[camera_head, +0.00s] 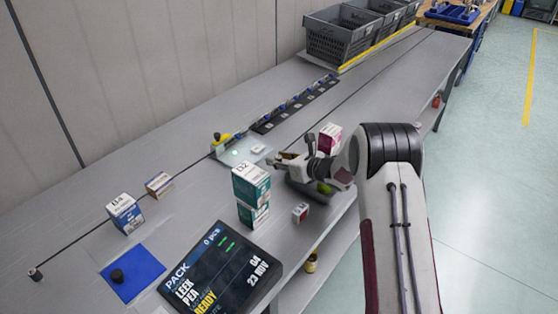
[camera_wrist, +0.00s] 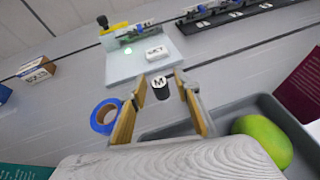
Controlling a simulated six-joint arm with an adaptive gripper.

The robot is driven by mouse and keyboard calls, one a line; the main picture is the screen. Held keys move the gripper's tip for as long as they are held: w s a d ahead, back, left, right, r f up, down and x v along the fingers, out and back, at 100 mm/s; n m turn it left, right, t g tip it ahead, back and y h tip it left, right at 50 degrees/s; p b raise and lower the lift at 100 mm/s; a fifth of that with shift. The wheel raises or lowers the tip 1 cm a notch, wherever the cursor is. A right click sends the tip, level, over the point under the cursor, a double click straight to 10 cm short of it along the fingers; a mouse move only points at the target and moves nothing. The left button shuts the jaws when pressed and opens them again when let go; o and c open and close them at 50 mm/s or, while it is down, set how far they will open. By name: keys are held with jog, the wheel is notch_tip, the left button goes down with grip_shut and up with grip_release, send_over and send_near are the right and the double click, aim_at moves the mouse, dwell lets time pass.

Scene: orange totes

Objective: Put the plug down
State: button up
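In the wrist view a small black cylinder with a white top marked "M" (camera_wrist: 160,88), which looks like the plug, is between the tips of my gripper (camera_wrist: 162,86). A gap seems to show on each side of it, so the fingers look open around it. I cannot tell whether it touches the table. In the head view my gripper (camera_head: 282,159) reaches left, low over the table beside the pale fixture plate (camera_head: 236,156); the plug cannot be made out there. The plate also shows ahead in the wrist view (camera_wrist: 122,68).
A blue ring (camera_wrist: 105,116) lies left of my fingers. A grey tray (camera_wrist: 222,122) holding a green fruit (camera_wrist: 262,140) is at right. Stacked boxes (camera_head: 252,190), a display (camera_head: 222,270) and a blue mat (camera_head: 142,262) with a black knob (camera_head: 117,276) stand nearer.

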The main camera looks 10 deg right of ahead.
jog(key=shift+r, duration=0.3)
jog(key=shift+s+d+r, duration=0.15)
jog(key=shift+s, duration=0.05)
jog(key=v, duration=1.1)
jog(key=shift+s+d, duration=0.15)
jog(key=shift+r, duration=0.15)
